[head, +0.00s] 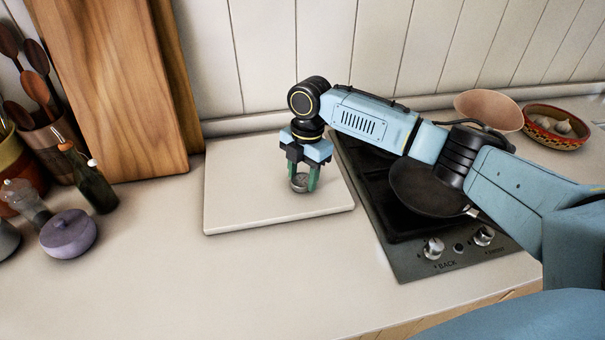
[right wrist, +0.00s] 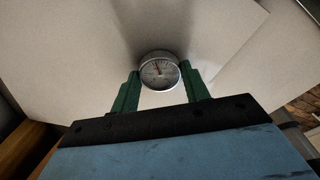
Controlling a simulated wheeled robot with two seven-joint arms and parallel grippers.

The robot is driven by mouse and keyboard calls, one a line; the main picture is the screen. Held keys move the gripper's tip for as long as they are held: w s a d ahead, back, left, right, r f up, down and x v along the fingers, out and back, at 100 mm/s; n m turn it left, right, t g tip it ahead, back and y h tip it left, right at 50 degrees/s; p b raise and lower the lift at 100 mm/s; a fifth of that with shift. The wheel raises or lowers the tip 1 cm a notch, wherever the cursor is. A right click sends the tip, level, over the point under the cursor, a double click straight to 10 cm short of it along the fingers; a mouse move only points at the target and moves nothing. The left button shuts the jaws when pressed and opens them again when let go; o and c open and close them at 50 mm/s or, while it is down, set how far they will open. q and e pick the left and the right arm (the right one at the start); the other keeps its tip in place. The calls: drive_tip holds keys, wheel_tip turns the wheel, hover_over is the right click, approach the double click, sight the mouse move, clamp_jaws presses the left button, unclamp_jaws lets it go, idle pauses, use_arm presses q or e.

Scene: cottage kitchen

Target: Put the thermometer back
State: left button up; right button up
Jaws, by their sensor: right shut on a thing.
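The thermometer (head: 300,182) is a small round metal dial. My right gripper (head: 304,180) points down and is shut on the thermometer, over the pale square board (head: 235,213) left of the stove. The thermometer is at or just above the board; I cannot tell if it touches. My left gripper is not in view.
A black stove (head: 408,250) with a frying pan (head: 425,190) lies to the right, under my right arm. Wooden cutting boards (head: 115,90) lean on the wall at the left. A purple lidded pot (head: 69,235) and dark bottle (head: 93,185) stand left. The front counter is clear.

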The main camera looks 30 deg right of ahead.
sight(306, 176)
drive_tip(key=shift+f, duration=0.1)
drive_tip(key=o, duration=1.1)
drive_tip(key=shift+c, duration=0.2)
wheel_tip(306, 176, up, 12)
drive_tip(key=d, duration=0.1)
drive_tip(key=shift+w+d+p, duration=0.15)
drive_tip(key=shift+w+p, duration=0.1)
drive_tip(key=shift+p, duration=0.1)
